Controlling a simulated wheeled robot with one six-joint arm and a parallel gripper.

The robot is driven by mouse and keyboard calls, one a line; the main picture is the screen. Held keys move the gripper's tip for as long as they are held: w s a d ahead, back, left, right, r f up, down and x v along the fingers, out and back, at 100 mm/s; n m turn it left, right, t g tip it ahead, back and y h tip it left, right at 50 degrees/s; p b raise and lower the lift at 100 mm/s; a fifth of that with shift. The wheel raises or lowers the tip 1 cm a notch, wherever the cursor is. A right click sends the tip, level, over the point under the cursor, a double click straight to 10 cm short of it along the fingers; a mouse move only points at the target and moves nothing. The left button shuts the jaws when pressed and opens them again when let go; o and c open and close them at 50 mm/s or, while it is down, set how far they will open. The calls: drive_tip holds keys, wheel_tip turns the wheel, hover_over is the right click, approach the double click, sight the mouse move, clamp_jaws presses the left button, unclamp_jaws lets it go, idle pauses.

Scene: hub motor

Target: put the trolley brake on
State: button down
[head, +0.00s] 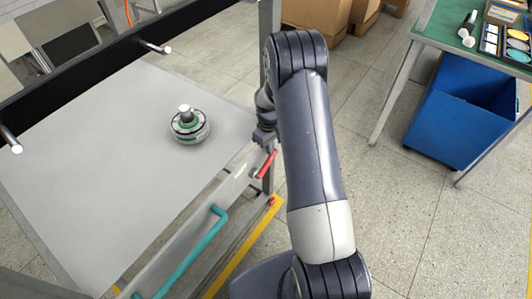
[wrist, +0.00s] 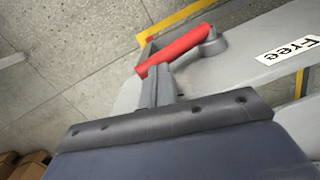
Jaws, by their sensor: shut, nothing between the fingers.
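The red brake lever (head: 267,163) sits at the right end of the trolley's front rail, close to my gripper (head: 262,140). In the wrist view the red lever (wrist: 175,50) runs from a grey round pivot (wrist: 213,43) towards the lower left. A white label reading "Free" (wrist: 288,50) lies to the right of the pivot. My gripper (wrist: 158,76) is shut and empty, its fingertips by the lever's free end. I cannot tell whether they touch it. The grey trolley top (head: 110,125) shows in the head view.
A round hub motor (head: 190,129) stands on the trolley top. A teal handle (head: 190,255) and a yellow bar (head: 240,250) run along the trolley's front. A blue bin (head: 455,110) stands under the green-topped table at right. Open floor lies between.

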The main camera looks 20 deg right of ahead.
drive_tip(key=shift+w+d+f+b, duration=0.3)
drive_tip(key=shift+d+f+b, duration=0.2)
drive_tip(key=shift+f, duration=0.15)
drive_tip(key=shift+w+d+f+b, duration=0.35)
drive_tip(key=shift+f+b, duration=0.15)
drive_tip(key=shift+f, duration=0.15)
wheel_tip(320, 180, up, 7)
drive_tip(key=shift+w+r+p, duration=0.2)
drive_tip(key=shift+w+p, duration=0.05)
drive_tip(key=shift+p, duration=0.05)
drive_tip(key=shift+f, duration=0.1)
drive_tip(key=f, duration=0.7)
drive_tip(key=shift+s+f+b, duration=0.15)
drive_tip(key=shift+s+b, duration=0.15)
drive_tip(key=shift+b, duration=0.05)
